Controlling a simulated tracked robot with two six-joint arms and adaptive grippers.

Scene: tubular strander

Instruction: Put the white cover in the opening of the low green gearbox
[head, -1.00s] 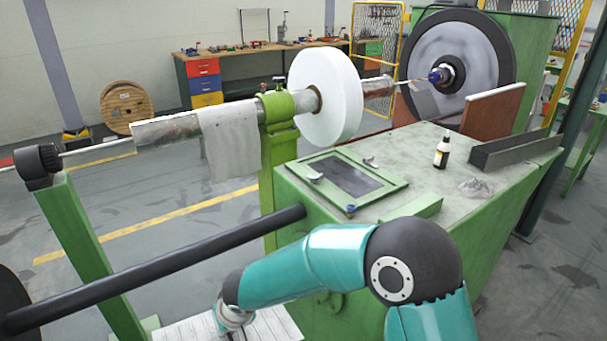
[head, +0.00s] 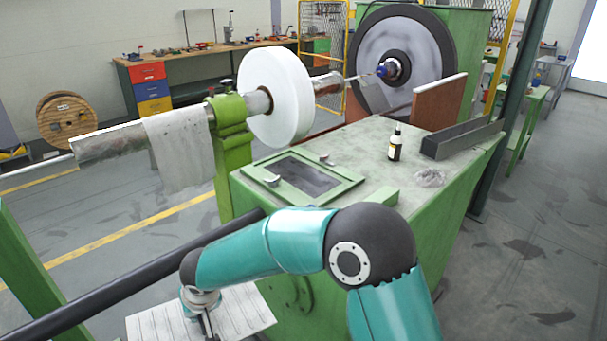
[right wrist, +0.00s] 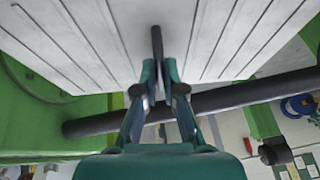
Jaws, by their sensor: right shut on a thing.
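The white cover (head: 252,308) is a flat, pale panel with grooves, low at the bottom of the head view. My right gripper (head: 207,322) is at this panel. In the right wrist view the gripper (right wrist: 158,72) is shut on the dark bar-like handle (right wrist: 157,42) of the cover (right wrist: 205,30). A green housing (head: 268,205) with a grey top stands beyond my right arm; I take it for the gearbox. A green frame around a dark rectangle (head: 304,177) lies on its top; whether this is open I cannot tell. My left gripper is out of view.
A long black bar (head: 120,285) runs beside the cover; it also crosses behind the gripper in the wrist view (right wrist: 240,97). A dark bottle (head: 395,145) and grey channel (head: 462,138) are on the housing top. A white reel (head: 285,95) stands behind.

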